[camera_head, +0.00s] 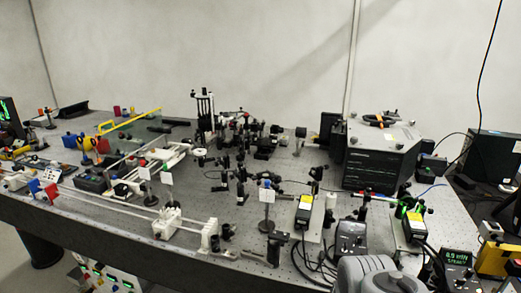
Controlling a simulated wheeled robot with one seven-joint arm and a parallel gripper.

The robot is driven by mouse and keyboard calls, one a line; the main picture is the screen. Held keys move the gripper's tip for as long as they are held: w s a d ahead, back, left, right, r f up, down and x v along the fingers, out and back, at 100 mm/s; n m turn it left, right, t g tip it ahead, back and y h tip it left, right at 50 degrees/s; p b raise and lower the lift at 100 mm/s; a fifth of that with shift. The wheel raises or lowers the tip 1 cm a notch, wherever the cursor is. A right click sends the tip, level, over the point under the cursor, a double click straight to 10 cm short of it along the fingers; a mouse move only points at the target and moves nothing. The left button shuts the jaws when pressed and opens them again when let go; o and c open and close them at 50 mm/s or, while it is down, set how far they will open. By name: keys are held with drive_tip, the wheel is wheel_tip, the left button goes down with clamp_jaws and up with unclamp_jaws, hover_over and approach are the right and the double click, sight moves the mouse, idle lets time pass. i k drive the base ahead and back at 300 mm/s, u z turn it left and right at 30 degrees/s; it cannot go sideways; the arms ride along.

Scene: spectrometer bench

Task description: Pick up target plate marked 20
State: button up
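No plate with a readable 20 shows. Small white plates stand upright on the optical bench: one (144,173) and another (166,178) sit close together at left centre, beside a white rail. A third white plate (267,195) stands on a dark post with a round base, near the bench's front edge. Any marks on them are too small to read. My gripper is not in view. A grey rounded part at the bottom, right of centre, may be my own arm.
The dark perforated bench (120,217) is crowded with posts and mounts. A large dark box (375,160) stands at the right. A white block (167,223) sits on the front rail. Cables (310,262) hang near the front right edge.

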sight(166, 177)
drive_tip(key=k, duration=0.3)
drive_tip(key=u, duration=1.5)
drive_tip(key=i, duration=1.15)
drive_tip(key=u, duration=0.65)
drive_tip(key=i, duration=0.9)
